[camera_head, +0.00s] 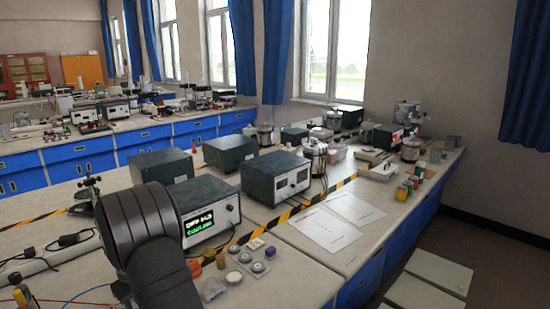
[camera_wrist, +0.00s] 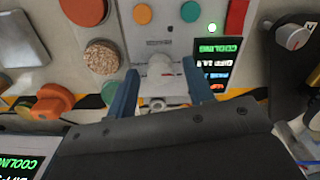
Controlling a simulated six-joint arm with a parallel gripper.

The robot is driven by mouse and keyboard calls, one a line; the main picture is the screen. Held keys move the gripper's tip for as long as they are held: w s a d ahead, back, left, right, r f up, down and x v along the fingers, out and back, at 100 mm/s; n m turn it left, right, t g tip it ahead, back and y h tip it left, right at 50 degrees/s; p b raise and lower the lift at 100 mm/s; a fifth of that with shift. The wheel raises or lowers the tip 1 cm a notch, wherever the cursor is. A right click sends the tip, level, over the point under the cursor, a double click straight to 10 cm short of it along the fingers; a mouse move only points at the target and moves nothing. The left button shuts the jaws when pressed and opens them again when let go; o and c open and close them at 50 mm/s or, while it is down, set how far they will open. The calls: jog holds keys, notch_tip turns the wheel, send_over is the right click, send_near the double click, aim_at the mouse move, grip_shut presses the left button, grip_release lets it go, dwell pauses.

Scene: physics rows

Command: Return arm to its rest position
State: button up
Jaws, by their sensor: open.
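My arm (camera_head: 150,235) is the dark, ribbed link in the lower left of the head view, in front of the bench devices. My gripper (camera_wrist: 160,67) shows in the wrist view, with two blue fingers spread apart. A pale, rounded knob-like part (camera_wrist: 160,70) shows between the fingers, with clear gaps to both sides; I cannot tell how far beyond them it is. The gripper holds nothing that I can see. In the head view the gripper itself is hidden or out of frame.
A device with a lit green display (camera_head: 198,220) stands close to my arm. Dark boxes (camera_head: 275,177) stand behind. White sheets (camera_head: 320,229) lie flat to the right. The wrist view shows a display reading COOLING (camera_wrist: 219,48).

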dwell(0.4)
notch_tip(320, 180, up, 17)
notch_tip(320, 180, down, 17)
jog(key=shift+f, duration=0.15)
jog(key=m, duration=0.3)
jog(key=shift+m, duration=0.4)
jog(key=m, duration=0.4)
jog(key=shift+m, duration=0.4)
jog(key=m, duration=0.4)
jog(key=shift+m, duration=2.2)
